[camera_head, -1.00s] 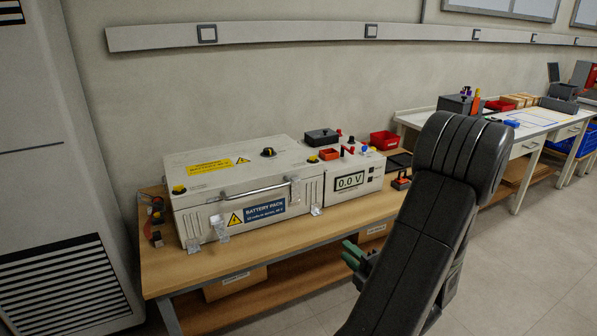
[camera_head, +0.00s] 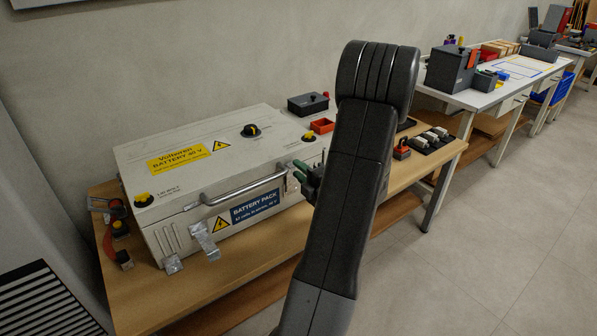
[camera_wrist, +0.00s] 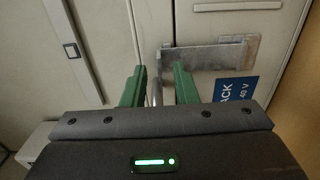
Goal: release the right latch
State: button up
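The battery pack (camera_head: 225,165) is a pale box with a lid and a front handle (camera_head: 240,190). The right latch (camera_wrist: 210,55) is a flat grey metal piece on its front, beyond the end of the blue label (camera_wrist: 236,90) in the wrist view. In the head view my gripper (camera_head: 303,180) is at the front right of the box, partly behind my arm, which hides most of that latch. In the wrist view my gripper (camera_wrist: 160,80) is open, its green fingers apart. A thin grey bar, apparently the handle end, shows between them. I cannot tell whether they touch anything.
The left latch (camera_head: 205,240) hangs angled out from the box front. The wooden bench (camera_head: 150,300) has a clear front strip. A dark tray of small parts (camera_head: 432,138) is to the right.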

jog(key=shift+w+a, duration=0.35)
jog(key=shift+w, duration=0.1)
grip_shut()
dwell(1.2)
